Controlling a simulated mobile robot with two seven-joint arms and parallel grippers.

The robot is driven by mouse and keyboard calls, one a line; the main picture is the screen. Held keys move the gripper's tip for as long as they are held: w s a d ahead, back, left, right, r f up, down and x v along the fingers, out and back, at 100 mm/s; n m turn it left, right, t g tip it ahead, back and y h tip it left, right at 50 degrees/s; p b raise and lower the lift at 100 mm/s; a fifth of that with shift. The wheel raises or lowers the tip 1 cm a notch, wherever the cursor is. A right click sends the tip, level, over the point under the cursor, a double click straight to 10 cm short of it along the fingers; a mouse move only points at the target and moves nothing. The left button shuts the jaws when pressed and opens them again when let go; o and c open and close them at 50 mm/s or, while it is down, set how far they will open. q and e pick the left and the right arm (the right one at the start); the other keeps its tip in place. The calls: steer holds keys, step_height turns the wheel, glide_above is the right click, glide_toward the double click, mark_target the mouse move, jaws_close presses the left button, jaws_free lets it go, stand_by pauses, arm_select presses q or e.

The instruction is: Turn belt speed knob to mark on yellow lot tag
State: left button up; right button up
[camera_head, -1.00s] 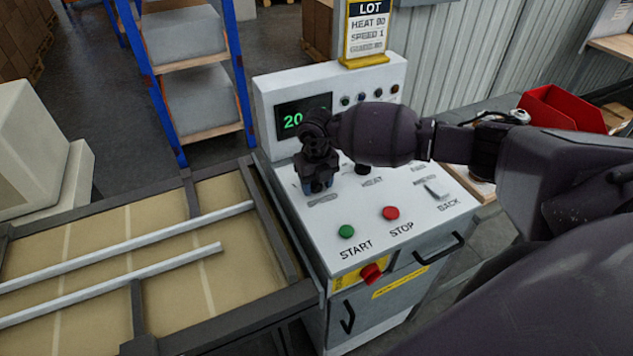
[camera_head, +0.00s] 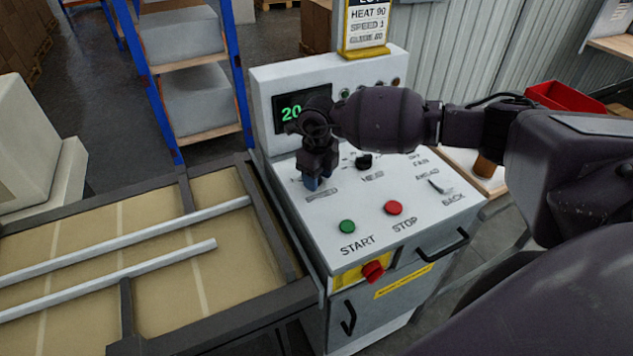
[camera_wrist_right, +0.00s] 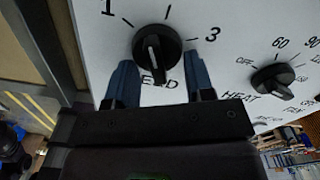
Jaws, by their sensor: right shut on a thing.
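The yellow lot tag (camera_head: 367,28) stands on top of the control box and reads HEAT 90 and SPEED 1; its top is cut off. My right gripper (camera_head: 312,184) points down over the SPEED label and hides the speed knob in the head view. In the right wrist view, the black speed knob (camera_wrist_right: 157,46) sits between the blue fingers of the gripper (camera_wrist_right: 160,76), which is shut on it. The knob's white line lies roughly upright in that view, tilted slightly left at the top, with the 1 at upper left and the 3 at right. My left gripper is out of view.
The heat knob (camera_head: 364,161) is right of the gripper. A green START button (camera_head: 347,227), a red STOP button (camera_head: 393,208) and a small lever (camera_head: 437,187) share the panel. The display (camera_head: 301,108) stands behind. A conveyor with rails (camera_head: 120,262) lies left.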

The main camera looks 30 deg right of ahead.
steer(key=n, duration=0.1)
steer(key=n+b, duration=0.2)
steer(key=n, duration=0.1)
steer(key=shift+w+d+f, duration=0.15)
steer(key=shift+w+d, duration=0.05)
steer(key=shift+d, duration=0.1)
steer(key=shift+n+b, duration=0.7)
steer(key=shift+n, duration=0.3)
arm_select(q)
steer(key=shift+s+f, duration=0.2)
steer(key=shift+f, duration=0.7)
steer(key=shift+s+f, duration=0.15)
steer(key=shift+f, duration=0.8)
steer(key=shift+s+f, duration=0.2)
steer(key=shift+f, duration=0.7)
arm_select(e)
steer(key=shift+w+r+n, duration=0.1)
steer(key=shift+r+n, duration=0.1)
steer(key=shift+n, duration=0.2)
steer(key=shift+d, duration=0.1)
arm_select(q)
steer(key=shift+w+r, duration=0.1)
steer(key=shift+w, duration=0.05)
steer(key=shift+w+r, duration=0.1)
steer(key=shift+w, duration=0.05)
arm_select(e)
steer(key=o, duration=0.9)
